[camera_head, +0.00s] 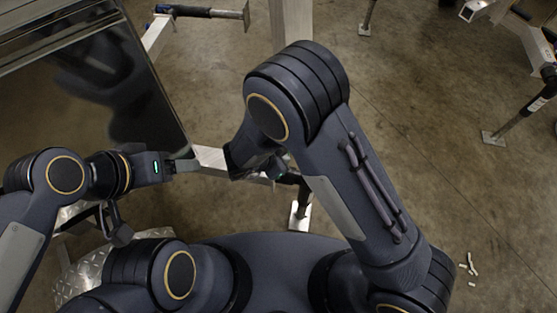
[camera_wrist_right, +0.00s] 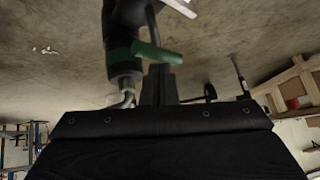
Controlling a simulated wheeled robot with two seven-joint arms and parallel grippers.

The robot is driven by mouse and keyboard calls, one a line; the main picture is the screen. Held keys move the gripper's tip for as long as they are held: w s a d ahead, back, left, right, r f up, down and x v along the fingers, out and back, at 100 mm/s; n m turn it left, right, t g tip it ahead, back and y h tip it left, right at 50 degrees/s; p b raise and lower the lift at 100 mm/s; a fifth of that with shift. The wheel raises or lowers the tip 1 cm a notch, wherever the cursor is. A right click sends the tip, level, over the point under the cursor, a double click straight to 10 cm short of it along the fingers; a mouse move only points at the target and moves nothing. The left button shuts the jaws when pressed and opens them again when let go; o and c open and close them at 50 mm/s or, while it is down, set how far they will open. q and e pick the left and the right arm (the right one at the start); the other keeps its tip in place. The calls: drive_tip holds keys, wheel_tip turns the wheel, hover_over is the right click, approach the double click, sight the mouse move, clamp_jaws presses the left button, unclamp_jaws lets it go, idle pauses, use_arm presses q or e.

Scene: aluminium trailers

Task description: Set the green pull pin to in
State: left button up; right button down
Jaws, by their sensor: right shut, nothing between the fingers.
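The green pull pin (camera_wrist_right: 157,53) shows in the right wrist view as a green bar-shaped handle beside a dark upright post with a green band (camera_wrist_right: 124,57). My right gripper (camera_wrist_right: 158,72) is shut and empty; its fingertips are right at the green handle, overlapping it in the picture. Whether they touch it I cannot tell. In the head view my right forearm and wrist hide most of this spot, and the pin cannot be made out there. My left gripper (camera_head: 188,165) is at the left, near the dark trailer panel; its jaw opening is not clear.
A dark glossy trailer panel (camera_head: 100,90) fills the upper left. A pale metal beam (camera_head: 210,157) runs beside my grippers, with a foot plate (camera_head: 299,215) below. Another leg (camera_head: 520,112) stands at the right. Small white pieces (camera_head: 470,265) lie on the floor. The concrete at right is mostly clear.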

idle(0.3)
wheel_tip(320, 180, down, 4)
drive_tip(key=shift+f+b, duration=0.15)
drive_tip(key=shift+b, duration=0.65)
use_arm(q)
drive_tip(key=shift+f, duration=0.8)
use_arm(e)
drive_tip(key=shift+s, duration=0.1)
use_arm(q)
drive_tip(key=shift+s, duration=0.1)
use_arm(e)
drive_tip(key=shift+f, duration=0.1)
